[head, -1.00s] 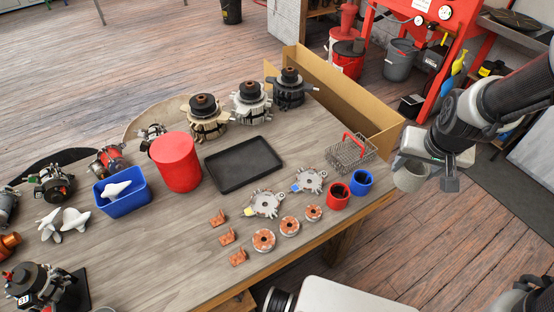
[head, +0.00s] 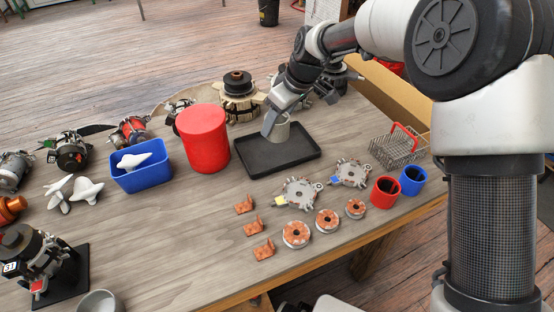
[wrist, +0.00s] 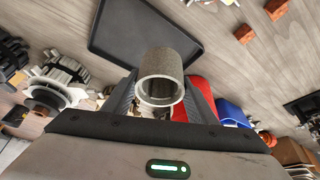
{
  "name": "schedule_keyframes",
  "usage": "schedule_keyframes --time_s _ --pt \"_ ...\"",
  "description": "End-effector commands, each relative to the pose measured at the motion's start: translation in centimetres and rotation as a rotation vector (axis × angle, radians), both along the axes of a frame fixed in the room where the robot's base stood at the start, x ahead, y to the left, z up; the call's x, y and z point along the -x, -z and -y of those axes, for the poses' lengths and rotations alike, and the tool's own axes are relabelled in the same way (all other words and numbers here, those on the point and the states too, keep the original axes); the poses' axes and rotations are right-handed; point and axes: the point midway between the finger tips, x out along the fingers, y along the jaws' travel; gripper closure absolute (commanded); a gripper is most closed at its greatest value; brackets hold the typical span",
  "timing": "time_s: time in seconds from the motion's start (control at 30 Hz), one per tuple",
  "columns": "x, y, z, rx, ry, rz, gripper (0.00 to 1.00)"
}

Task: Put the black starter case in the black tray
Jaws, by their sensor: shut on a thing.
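My gripper (head: 277,118) is shut on a grey hollow cylinder (head: 281,131), which also shows in the wrist view (wrist: 161,68) between the fingers, its open end facing the camera. The cylinder looks grey, not black. The black tray (head: 250,163) is empty, flat and rectangular on the table; part of it shows at the top of the wrist view (wrist: 140,30). I make out no separate black starter case.
A red canister (head: 205,140) stands close left of the tray. A blue bin (head: 140,178) is farther left. Alternator assemblies (head: 239,98) stand behind. Red (head: 384,191) and blue (head: 412,181) cylinders and a wire basket (head: 397,148) are to the right.

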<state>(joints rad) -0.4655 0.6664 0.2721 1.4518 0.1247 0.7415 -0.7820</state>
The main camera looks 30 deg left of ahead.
Motion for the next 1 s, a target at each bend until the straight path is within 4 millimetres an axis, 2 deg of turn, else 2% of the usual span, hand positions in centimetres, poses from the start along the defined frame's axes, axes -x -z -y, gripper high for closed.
schedule_keyframes --time_s 0.03,0.1,0.23,0.37,0.5,0.73,0.9,1.0 --pt "0.5 0.6 -1.6 -0.003 -0.043 0.004 0.94" --pt "1.1 0.9 -2.9 -0.003 -0.084 0.004 0.94" --pt "1.7 1.4 -4.1 -0.002 -0.123 0.003 0.94" --pt "1.8 2.9 -4.2 -0.002 -0.13 0.002 0.94" --pt "1.8 5.2 -4.2 -0.001 -0.129 0.0 0.94" --pt "1.8 7.2 -4.2 -0.002 -0.128 0.002 0.94" --pt "1.8 9.9 -4.1 0.0 -0.127 -0.001 0.94" --pt "1.8 10.9 -4.1 -0.002 -0.127 0.003 0.94"
